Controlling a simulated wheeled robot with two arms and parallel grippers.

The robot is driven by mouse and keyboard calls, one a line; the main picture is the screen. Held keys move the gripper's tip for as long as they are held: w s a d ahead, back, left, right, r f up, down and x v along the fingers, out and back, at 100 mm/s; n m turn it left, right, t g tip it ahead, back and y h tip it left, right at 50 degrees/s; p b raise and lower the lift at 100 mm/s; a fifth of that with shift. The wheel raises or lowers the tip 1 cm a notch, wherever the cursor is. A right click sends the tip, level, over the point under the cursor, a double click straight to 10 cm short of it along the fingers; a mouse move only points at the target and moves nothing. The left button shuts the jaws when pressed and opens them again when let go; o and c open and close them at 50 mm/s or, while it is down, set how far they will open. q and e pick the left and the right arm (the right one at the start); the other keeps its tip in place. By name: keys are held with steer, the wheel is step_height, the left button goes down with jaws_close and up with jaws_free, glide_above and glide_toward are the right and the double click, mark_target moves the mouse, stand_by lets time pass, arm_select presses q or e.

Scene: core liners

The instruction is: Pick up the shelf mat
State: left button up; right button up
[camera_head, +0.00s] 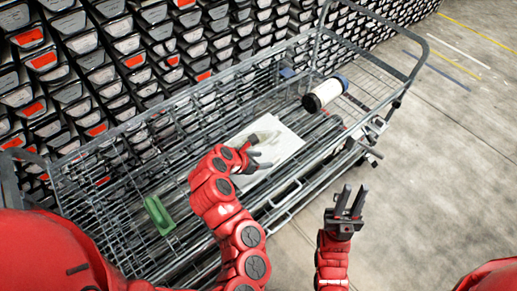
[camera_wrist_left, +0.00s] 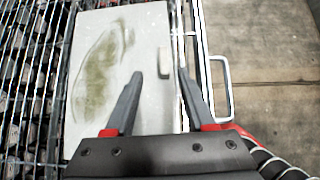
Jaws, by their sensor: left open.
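The shelf mat (camera_head: 287,143) is a pale flat sheet lying in the wire cart. In the left wrist view the mat (camera_wrist_left: 95,85) has a greenish-brown stain and a small raised pale block (camera_wrist_left: 164,62) near its right edge. My left gripper (camera_head: 257,158) is over the mat in the head view and partly hides it. In the left wrist view my left gripper (camera_wrist_left: 161,73) is open, its fingertips on either side of the block's line; I cannot tell whether they touch the mat. My right gripper (camera_head: 353,190) is open and empty, outside the cart.
The wire cart (camera_head: 190,97) has raised mesh sides and a rail (camera_head: 300,190) near the mat. A white and black cylinder (camera_head: 325,94) lies at its right end, a green object (camera_head: 158,215) at its left. Racks of bins stand behind. Floor to the right is clear.

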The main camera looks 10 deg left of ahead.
mark_target(274, 159)
arm_select(q)
steer(key=shift+w+d+f+p, duration=0.2)
steer(key=shift+w+d+p, duration=0.05)
steer(key=shift+d+p, duration=0.05)
steer(key=shift+w+d+f+p, duration=0.35)
steer(key=shift+d+f, duration=0.1)
steer(key=shift+d, duration=0.1)
steer(key=shift+w+d+f+p, duration=0.25)
steer(key=shift+w+d+f, duration=0.05)
steer(key=shift+d+f, duration=0.2)
steer(key=shift+w+d+f, duration=0.3)
steer(key=shift+w+f, duration=0.1)
steer(key=shift+f, duration=0.15)
jaws_close()
